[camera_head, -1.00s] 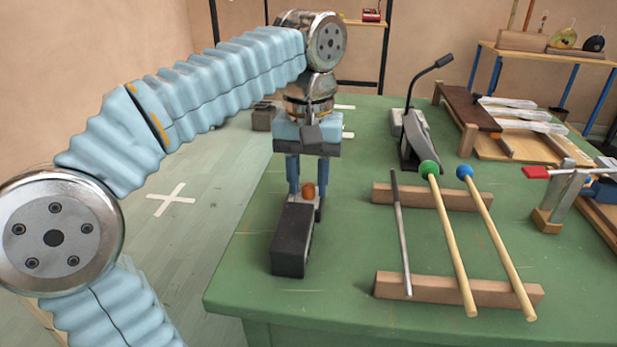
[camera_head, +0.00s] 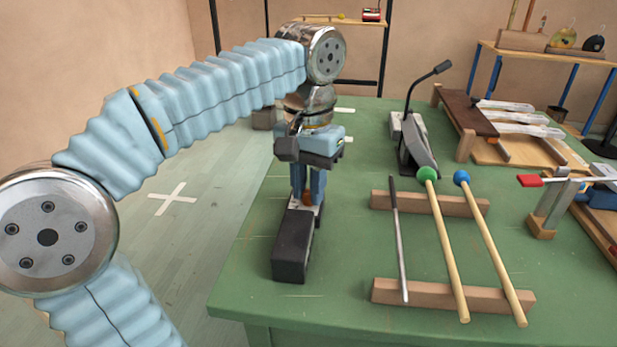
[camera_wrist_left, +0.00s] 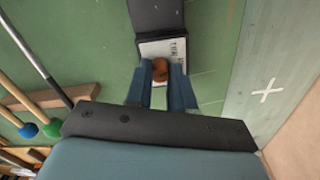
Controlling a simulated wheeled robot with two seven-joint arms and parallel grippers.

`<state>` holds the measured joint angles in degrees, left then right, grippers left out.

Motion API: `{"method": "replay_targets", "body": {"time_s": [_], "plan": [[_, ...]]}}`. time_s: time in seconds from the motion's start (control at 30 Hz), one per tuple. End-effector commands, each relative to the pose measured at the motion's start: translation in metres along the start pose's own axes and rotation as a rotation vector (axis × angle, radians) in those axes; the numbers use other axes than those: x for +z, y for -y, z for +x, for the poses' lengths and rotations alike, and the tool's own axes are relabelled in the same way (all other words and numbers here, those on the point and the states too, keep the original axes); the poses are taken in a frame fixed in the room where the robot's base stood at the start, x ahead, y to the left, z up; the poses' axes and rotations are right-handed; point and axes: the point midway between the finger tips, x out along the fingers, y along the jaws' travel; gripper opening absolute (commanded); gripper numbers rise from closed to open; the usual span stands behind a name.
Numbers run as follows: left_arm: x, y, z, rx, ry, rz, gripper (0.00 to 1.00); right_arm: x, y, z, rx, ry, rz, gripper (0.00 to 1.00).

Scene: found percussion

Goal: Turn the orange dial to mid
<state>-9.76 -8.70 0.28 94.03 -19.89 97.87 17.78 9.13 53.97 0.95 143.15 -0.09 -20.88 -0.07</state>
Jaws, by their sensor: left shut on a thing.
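The orange dial (camera_head: 307,199) sits on a pale labelled plate at the far end of a black box (camera_head: 292,247) on the green table. In the left wrist view the dial (camera_wrist_left: 160,68) shows between my two blue fingertips, in front of the white printed plate (camera_wrist_left: 165,48). My left gripper (camera_head: 309,197) points down from above and is shut on the dial. In the head view its fingers partly cover the dial, and any mark on the dial is too small to read. My right gripper is not in view.
Right of the box, two mallets with green (camera_head: 427,174) and blue (camera_head: 461,177) heads and a metal rod (camera_head: 398,240) lie across wooden bars (camera_head: 440,295). A black stand with a gooseneck (camera_head: 416,145) is behind. The table's left edge is close to the box.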

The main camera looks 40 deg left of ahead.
Motion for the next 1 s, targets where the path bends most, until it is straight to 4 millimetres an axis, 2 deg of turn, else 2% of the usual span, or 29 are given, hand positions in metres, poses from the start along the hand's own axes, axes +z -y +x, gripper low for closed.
{"method": "replay_targets", "body": {"time_s": [0.1,0.5,1.0], "plan": [[0.0,0.0,-0.003,0.0,-0.001,0.098,0.0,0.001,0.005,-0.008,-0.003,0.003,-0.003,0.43],[0.0,0.0,-0.002,0.0,-0.002,0.364,0.0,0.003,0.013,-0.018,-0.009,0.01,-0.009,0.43],[-0.001,0.0,-0.001,0.0,-0.005,0.456,0.0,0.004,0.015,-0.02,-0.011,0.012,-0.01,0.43]]}}
